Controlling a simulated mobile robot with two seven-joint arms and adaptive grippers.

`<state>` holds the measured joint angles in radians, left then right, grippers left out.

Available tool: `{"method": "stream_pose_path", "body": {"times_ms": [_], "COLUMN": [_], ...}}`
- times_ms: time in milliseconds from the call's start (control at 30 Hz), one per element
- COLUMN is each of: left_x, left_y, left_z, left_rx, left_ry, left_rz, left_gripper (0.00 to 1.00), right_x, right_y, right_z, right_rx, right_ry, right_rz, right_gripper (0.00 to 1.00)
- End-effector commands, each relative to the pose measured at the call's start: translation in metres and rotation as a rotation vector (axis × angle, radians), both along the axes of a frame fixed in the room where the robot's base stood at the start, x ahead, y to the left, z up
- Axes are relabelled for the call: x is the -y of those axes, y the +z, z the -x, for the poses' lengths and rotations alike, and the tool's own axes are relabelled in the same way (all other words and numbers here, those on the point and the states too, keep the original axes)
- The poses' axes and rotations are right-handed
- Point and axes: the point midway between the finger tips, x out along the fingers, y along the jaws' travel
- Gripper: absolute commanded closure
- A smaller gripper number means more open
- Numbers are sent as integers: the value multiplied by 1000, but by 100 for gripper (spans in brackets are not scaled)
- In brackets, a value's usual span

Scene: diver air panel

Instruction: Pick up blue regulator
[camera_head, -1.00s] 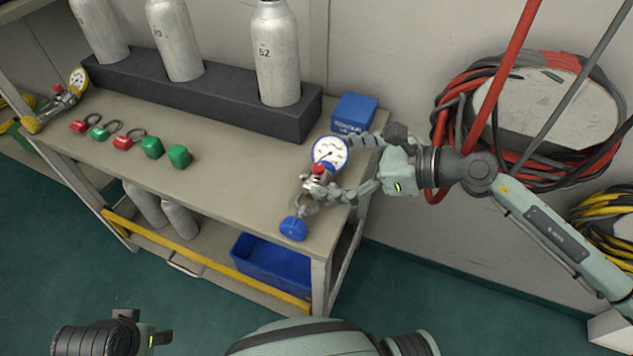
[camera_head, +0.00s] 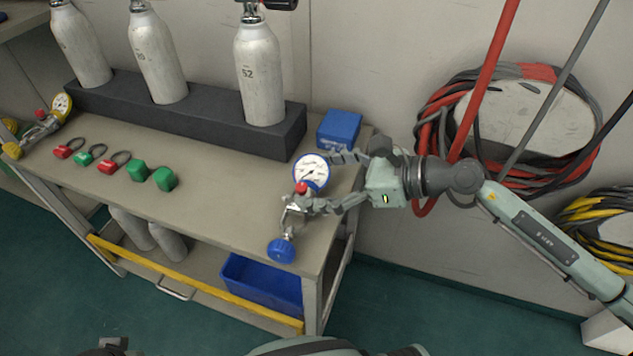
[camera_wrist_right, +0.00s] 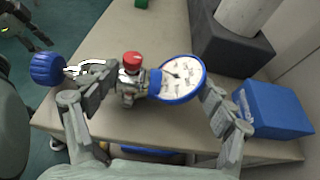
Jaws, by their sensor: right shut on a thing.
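The blue regulator has a white-faced gauge with a blue rim (camera_head: 312,170), a red cap, a metal body and a blue knob (camera_head: 281,250). It is at the right end of the bench, with the knob toward the front edge. My right gripper (camera_head: 316,184) reaches in from the right and is shut on the regulator. The right wrist view shows the gauge (camera_wrist_right: 178,78) and red cap between the fingers, and the blue knob (camera_wrist_right: 47,69) at left. I cannot tell whether it is clear of the bench.
A blue box (camera_head: 339,130) stands behind the regulator. A dark rack (camera_head: 190,115) holds grey cylinders. Green caps (camera_head: 165,179), red and green ringed pieces and a yellow regulator (camera_head: 40,128) lie to the left. A blue bin (camera_head: 262,284) is below. Hoses hang on the wall.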

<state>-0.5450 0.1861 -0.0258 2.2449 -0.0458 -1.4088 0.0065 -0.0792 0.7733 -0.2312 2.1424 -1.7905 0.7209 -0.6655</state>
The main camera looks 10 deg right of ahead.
Motion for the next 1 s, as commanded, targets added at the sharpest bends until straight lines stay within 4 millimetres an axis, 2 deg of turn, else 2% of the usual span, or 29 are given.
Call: {"method": "stream_pose_path", "body": {"times_ms": [33, 200, 533, 800, 1000], "left_x": [0, -1, 2, 2, 1], "left_y": [0, -7, -32, -40, -43], "left_z": [0, 1, -6, -5, -5], "left_rx": [0, -8, -17, -21, -24], "left_ry": [0, 0, -2, -2, -2], "left_rz": [1, 2, 18, 21, 22], "left_gripper": [53, 53, 53, 53, 53], "right_x": [0, -3, -64, -94, -100], "right_y": [11, 39, 82, 101, 105], "right_z": [-1, 0, 37, 56, 59], "right_rx": [8, 12, 13, 11, 11], "right_ry": [-1, 2, 2, 0, -2], "right_rz": [-3, -5, -13, -11, -8], "right_gripper": [72, 72, 72, 72, 72]}}
